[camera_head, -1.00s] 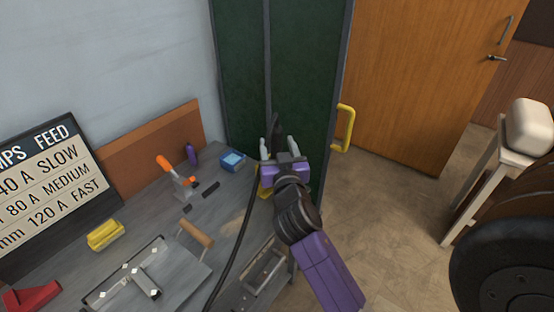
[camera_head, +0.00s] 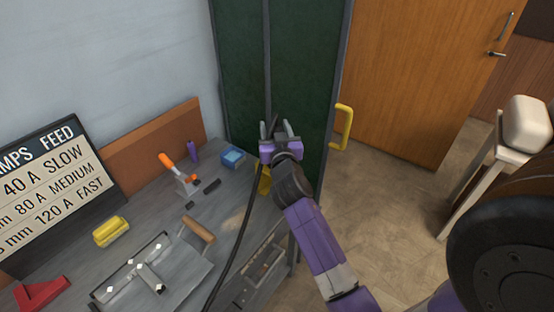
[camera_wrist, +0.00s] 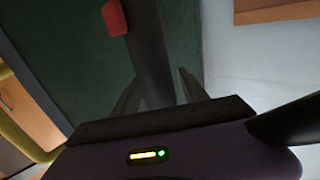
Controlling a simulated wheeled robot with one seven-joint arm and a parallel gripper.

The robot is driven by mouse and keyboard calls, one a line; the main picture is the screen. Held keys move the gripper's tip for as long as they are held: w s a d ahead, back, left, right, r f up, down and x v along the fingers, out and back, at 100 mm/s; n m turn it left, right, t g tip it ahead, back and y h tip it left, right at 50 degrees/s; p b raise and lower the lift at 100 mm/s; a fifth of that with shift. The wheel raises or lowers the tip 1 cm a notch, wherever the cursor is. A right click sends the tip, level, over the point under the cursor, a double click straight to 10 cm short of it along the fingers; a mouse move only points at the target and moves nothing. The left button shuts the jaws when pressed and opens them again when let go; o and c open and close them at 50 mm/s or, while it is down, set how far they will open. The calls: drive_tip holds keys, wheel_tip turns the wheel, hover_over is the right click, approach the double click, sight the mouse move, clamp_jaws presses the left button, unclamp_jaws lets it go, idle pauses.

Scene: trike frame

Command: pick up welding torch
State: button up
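The welding torch (camera_wrist: 150,50) is dark, with a red trigger (camera_wrist: 115,17), and stands between my fingers in the wrist view. Both fingers lie close against its sides. In the head view the torch tip (camera_head: 273,122) shows between the fingers of my gripper (camera_head: 277,130), in front of the dark green curtain. My gripper appears shut on the torch. The torch's lower part is hidden behind my gripper. A black cable (camera_head: 245,215) hangs below it across the bench's right edge. A yellow holder (camera_head: 264,180) stands just below my gripper.
The green curtain (camera_head: 300,60) with a yellow handle (camera_head: 343,128) is close behind my gripper.

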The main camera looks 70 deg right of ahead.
clamp_jaws()
drive_tip(key=shift+r, duration=0.1)
drive_tip(key=shift+r, duration=0.1)
